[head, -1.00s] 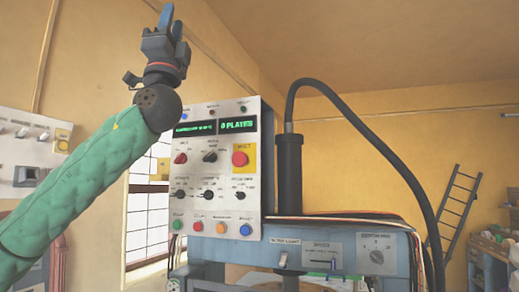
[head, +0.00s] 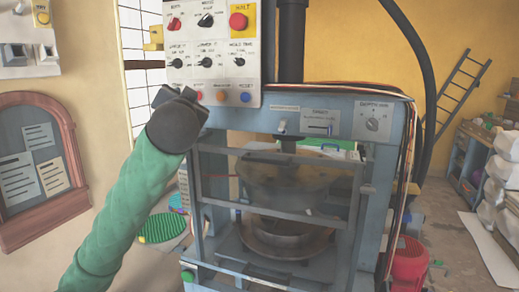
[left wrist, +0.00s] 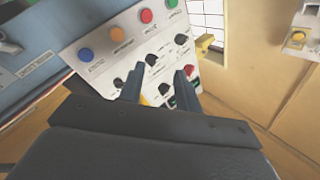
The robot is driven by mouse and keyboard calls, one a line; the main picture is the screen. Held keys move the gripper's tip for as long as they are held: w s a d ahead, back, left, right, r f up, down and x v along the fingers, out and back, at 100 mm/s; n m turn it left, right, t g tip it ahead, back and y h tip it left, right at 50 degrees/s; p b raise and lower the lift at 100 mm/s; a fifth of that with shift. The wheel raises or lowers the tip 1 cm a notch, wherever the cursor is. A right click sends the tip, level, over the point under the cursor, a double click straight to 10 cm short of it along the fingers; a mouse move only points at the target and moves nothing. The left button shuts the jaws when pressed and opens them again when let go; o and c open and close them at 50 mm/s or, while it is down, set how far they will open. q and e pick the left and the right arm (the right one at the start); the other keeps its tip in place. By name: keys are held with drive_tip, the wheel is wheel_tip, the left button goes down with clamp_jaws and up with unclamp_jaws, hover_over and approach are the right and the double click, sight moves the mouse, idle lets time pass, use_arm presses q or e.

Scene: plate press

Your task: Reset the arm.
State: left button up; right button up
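My left arm, in a green padded sleeve, rises from the bottom left of the head view. Its wrist and dark gripper (head: 178,97) are in front of the lower left corner of the white control panel (head: 215,50), and the fingers are mostly hidden there. In the left wrist view my left gripper (left wrist: 163,70) has two parted fingers with nothing between them. They point at the panel (left wrist: 105,62), which appears upside down. A blue button (left wrist: 86,54), an orange button (left wrist: 117,33) and a red button (left wrist: 145,15) show along its edge. My right gripper is not in view.
The blue-grey press frame (head: 320,104) stands right of my arm, with a barred guard (head: 270,208) before its round plates (head: 285,175). A black hose (head: 425,90) and cables run down its right side. A notice board (head: 38,165) hangs at left.

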use_arm(q)
drive_tip(key=s+d+f+g+h, duration=0.1)
drive_tip(key=s+f+g+h, duration=0.2)
drive_tip(key=f, duration=1.2)
drive_tip(key=s+d+f+n+g, duration=0.1)
drive_tip(key=s+f+g, duration=0.35)
drive_tip(key=f, duration=1.15)
drive_tip(key=s+d+f+g+h, duration=0.15)
drive_tip(key=s+f, duration=0.45)
drive_tip(key=f, duration=0.9)
drive_tip(key=s+f+n+g, duration=0.1)
drive_tip(key=s+f+g, duration=0.7)
drive_tip(key=s+f, duration=1.9)
drive_tip(key=s, duration=0.3)
drive_tip(key=shift+s+d+f+n+h+p, duration=0.15)
drive_tip(key=shift+f+n+h+p, duration=0.1)
drive_tip(key=shift+n+h+p, duration=0.1)
